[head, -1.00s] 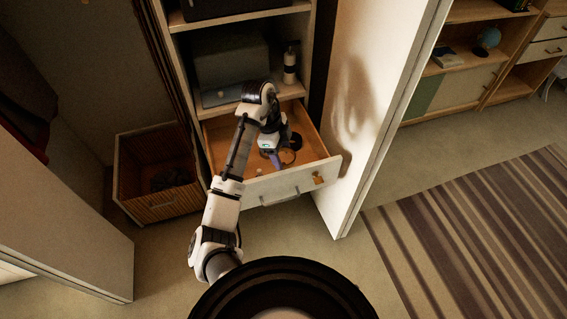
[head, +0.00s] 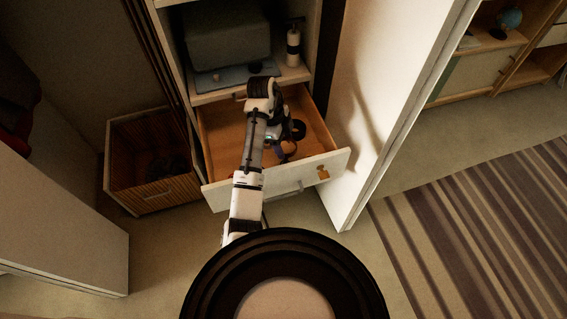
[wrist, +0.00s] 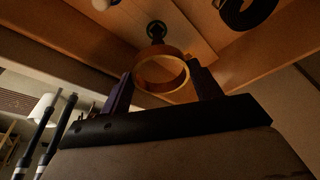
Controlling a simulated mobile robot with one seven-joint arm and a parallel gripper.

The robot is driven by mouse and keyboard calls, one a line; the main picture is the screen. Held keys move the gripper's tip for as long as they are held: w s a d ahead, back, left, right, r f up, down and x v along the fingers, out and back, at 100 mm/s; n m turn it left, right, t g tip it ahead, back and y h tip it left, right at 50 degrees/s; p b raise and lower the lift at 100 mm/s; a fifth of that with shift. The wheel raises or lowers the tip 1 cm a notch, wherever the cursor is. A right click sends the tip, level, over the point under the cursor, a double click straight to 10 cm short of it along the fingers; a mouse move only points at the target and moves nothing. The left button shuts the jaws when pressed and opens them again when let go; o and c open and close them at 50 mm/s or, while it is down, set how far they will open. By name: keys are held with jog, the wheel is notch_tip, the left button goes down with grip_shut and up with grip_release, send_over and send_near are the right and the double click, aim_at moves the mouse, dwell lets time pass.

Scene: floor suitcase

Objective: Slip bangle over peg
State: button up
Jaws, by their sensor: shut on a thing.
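The bangle, a thin gold-brown ring (wrist: 137,76), is between the two dark purple fingers of my gripper (wrist: 162,78) in the wrist view. My gripper is shut on it, and its round opening faces the camera. In the head view the bangle (head: 290,149) shows small beside my gripper (head: 279,148), inside the open drawer. A small dark round piece (wrist: 156,31) stands on the wooden surface just beyond the bangle in the wrist view; it may be the peg, seen nearly end-on. It appears apart from the bangle. My arm hides part of the drawer in the head view.
The open drawer (head: 222,144) has wooden walls and a pale front. A black coiled thing (head: 298,129) lies inside, right of my gripper; a pale knob (wrist: 100,4) shows in the wrist view. A wooden crate (head: 150,192) stands left, a white door panel (head: 375,100) right.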

notch_tip(320, 180, down, 4)
jog(key=shift+f+p, duration=0.25)
jog(key=shift+p, duration=0.4)
jog(key=shift+f, duration=2.4)
jog(key=shift+f, duration=0.1)
jog(key=o, duration=1)
jog(key=p+v, duration=0.1)
jog(key=v, duration=1.1)
jog(key=shift+w, duration=0.1)
